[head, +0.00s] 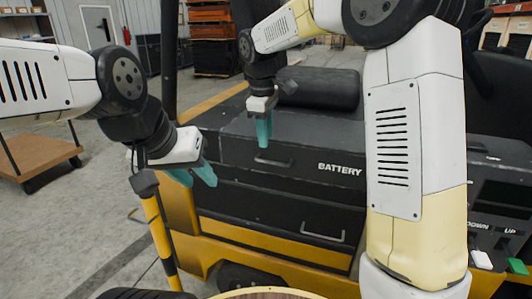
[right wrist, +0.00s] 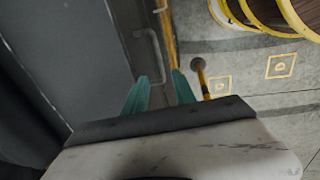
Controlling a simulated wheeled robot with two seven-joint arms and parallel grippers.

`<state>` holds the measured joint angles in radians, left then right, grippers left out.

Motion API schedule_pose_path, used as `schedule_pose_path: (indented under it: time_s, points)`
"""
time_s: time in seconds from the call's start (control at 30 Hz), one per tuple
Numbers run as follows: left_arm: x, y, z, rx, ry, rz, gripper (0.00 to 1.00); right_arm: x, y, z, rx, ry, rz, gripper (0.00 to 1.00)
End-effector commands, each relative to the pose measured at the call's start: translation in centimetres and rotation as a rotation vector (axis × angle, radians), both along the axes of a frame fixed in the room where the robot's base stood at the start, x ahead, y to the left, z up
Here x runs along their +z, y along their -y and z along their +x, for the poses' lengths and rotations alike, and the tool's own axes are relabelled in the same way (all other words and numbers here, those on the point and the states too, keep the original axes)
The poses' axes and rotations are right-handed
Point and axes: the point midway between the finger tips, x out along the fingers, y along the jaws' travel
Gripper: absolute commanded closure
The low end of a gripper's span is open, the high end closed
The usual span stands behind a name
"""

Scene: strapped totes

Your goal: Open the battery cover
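The dark grey battery cover (head: 300,150) with white "BATTERY" lettering appears closed on the yellow and black vehicle. A metal handle (head: 273,161) is on its front, left of the lettering. My right gripper (head: 264,132) points down over the cover, above and slightly left of this handle. Its teal fingers overlap in the head view but stand apart and empty in the right wrist view (right wrist: 158,92). A bent metal handle (right wrist: 150,55) lies beyond them there; which handle it is, I cannot tell. My left gripper (head: 194,176) is open and empty, left of the cover.
A lower dark panel with another handle (head: 322,237) is below the cover. A black cylindrical cushion (head: 320,88) lies behind. A yellow-black striped post (head: 159,235) stands below my left gripper. UP and DOWN buttons (head: 481,260) are at right. Open floor (head: 90,215) lies left.

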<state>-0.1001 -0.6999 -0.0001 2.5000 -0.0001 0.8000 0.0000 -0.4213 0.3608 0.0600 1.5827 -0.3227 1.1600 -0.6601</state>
Motion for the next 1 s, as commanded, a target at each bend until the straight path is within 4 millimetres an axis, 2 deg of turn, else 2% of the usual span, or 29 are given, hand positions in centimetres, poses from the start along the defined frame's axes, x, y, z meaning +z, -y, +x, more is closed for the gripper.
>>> schedule_pose_path:
  time_s: [0.33,0.5,0.87,1.0]
  points:
    - [0.0,0.0,0.0,0.000,0.000,0.000,0.64,-5.1,0.4,0.8,-0.002,-0.005,-0.002,0.67]
    - [0.0,0.0,0.0,0.000,0.000,0.000,0.64,-6.9,0.5,1.2,-0.002,-0.001,0.000,0.67]
    - [0.0,0.0,0.0,0.000,0.000,0.000,0.64,-7.5,0.5,1.3,-0.002,0.000,-0.001,0.67]
    - [0.0,0.0,0.0,0.000,0.000,0.000,0.64,-7.4,0.5,1.3,-0.002,0.000,0.000,0.95]
